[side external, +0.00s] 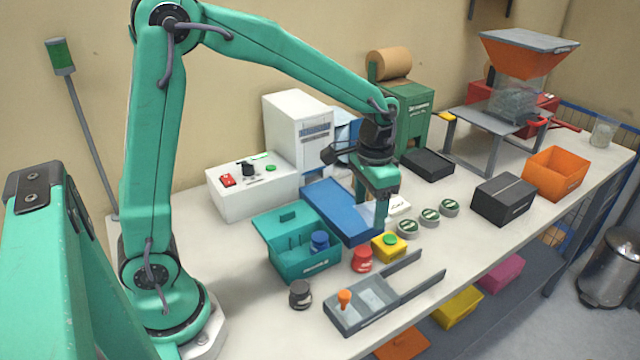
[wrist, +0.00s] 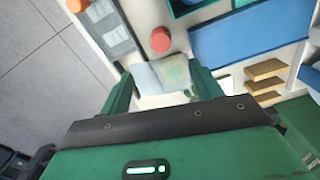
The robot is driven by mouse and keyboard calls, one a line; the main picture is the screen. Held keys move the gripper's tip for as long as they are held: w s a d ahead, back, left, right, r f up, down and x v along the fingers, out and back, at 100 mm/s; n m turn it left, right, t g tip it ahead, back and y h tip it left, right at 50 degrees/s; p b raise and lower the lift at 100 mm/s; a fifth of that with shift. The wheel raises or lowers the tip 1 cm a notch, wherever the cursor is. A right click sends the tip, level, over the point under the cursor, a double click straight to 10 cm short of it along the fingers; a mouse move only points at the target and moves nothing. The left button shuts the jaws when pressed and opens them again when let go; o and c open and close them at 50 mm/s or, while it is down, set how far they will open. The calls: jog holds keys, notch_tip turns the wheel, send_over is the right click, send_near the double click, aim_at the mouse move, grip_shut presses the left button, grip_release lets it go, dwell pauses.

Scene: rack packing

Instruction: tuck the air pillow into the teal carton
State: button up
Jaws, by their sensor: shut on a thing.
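My gripper (side external: 376,208) hangs over the right end of the blue tray, shut on the pale, see-through air pillow (side external: 367,214). In the wrist view the pillow (wrist: 158,76) spans the gap between the two green fingers of my gripper (wrist: 163,84). The teal carton (side external: 303,267) stands open on the bench, to the left of my gripper. A blue-lidded jar (side external: 319,243) sits inside it on the right.
A blue tray (side external: 335,207) lies between the carton and my gripper. Several green-lidded tins (side external: 430,215) are to the right.

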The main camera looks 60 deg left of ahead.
dwell(0.4)
jog(key=n, duration=0.1)
jog(key=s+a+n, duration=0.1)
jog(key=shift+s+a+n, duration=0.25)
jog(key=shift+n, duration=0.15)
jog(key=s+a+f+n, duration=0.2)
jog(key=s+a+n, duration=0.4)
jog(key=s+n, duration=0.5)
jog(key=shift+a+n, duration=0.2)
jog(key=shift+n, duration=3)
jog(key=shift+f, duration=0.1)
jog(key=shift+f, duration=3.4)
